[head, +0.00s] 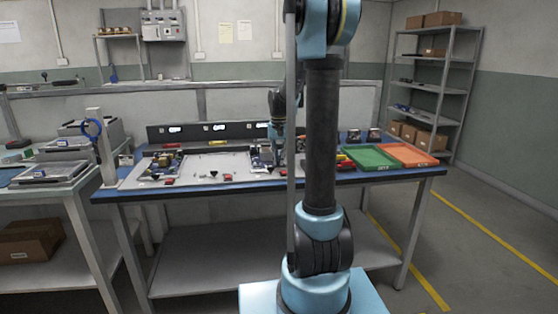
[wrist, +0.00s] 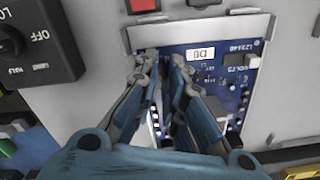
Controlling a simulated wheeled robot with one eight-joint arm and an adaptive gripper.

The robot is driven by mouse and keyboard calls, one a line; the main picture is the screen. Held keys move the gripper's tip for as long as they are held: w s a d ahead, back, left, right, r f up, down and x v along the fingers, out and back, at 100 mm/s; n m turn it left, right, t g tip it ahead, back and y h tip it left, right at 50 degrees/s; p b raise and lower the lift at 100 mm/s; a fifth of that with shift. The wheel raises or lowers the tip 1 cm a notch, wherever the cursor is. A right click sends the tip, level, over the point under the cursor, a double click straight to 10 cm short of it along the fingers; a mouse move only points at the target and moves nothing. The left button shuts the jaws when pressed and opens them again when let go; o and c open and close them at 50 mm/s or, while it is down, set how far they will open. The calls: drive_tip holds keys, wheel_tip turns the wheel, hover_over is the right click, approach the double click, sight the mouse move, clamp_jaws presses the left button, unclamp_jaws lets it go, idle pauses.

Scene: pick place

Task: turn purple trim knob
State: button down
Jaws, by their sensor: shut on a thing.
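My gripper (wrist: 164,66) points at a blue circuit board (wrist: 226,82) that carries a white label and small parts. Its fingertips are close together over the upper left part of the board, shut on a small part hidden between them. No purple shows, but the part's place on the board fits the trim knob. In the head view my gripper (head: 278,160) is low over the right part of the grey work panel (head: 215,165) on the table, partly behind my arm.
A black OFF/LOCK switch box (wrist: 32,48) stands left of the board, and a red block (wrist: 143,5) lies above it. Green (head: 370,158) and orange (head: 408,154) trays lie at the table's right. A dark upright strip (head: 200,133) runs along the panel's back.

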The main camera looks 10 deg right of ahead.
drive_tip(key=m, duration=0.5)
drive_tip(key=shift+m, duration=0.3)
drive_tip(key=m, duration=0.5)
idle(0.4)
drive_tip(key=c, duration=1.6)
unclamp_jaws()
wheel_tip(320, 180, up, 12)
drive_tip(key=shift+f, duration=0.1)
